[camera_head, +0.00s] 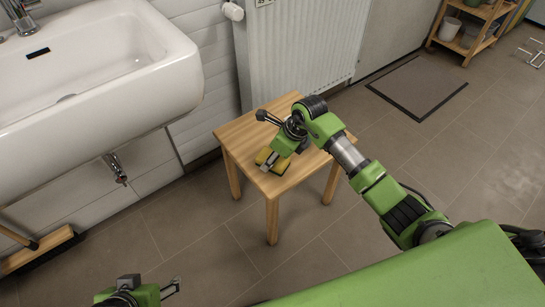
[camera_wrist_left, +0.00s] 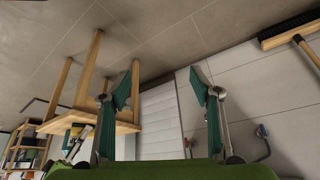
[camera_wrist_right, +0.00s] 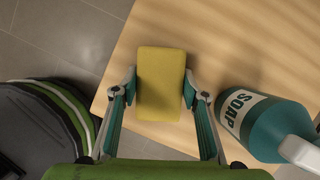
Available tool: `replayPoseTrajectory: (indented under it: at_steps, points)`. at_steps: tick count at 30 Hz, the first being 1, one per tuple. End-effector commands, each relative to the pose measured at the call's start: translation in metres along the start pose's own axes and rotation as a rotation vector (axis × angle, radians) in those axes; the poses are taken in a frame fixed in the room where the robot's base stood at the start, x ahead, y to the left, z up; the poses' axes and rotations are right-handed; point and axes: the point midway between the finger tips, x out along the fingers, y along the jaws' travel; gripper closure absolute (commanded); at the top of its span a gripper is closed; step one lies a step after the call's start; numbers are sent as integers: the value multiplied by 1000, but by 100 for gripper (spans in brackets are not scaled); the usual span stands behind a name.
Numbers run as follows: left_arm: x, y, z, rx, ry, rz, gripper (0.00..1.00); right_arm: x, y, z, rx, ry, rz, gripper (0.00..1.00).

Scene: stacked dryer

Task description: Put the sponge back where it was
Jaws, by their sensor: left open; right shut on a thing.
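The yellow sponge (camera_wrist_right: 160,85) is between the two fingers of my right gripper (camera_wrist_right: 160,88), low over the wooden stool top (camera_wrist_right: 225,50). I cannot tell whether it touches the wood. In the head view the sponge (camera_head: 262,156) shows beside the right gripper (camera_head: 274,164), near the stool's front left part. My right gripper is shut on the sponge. My left gripper (camera_head: 150,288) is at the bottom left of the head view, low and away from the stool. In the left wrist view its fingers (camera_wrist_left: 160,95) are apart with nothing between them.
A white sink (camera_head: 90,85) is at the left and a radiator (camera_head: 305,50) behind the stool. A broom (camera_head: 40,248) lies at lower left. Floor is clear right of the stool.

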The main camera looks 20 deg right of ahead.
Motion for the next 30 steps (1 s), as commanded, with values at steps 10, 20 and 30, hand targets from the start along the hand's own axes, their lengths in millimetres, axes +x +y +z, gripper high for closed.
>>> replayPoseTrajectory:
  at_steps: [10,20,30]
  points:
    - [0,0,-2,0,6,0,43,0,0,0,0,0,0,43]
    - [-7,-1,20,-2,-85,-2,43,-17,-2,1,-1,0,-3,43]
    - [-26,-4,34,-5,-166,-6,43,-89,-1,2,-2,-1,-3,43]
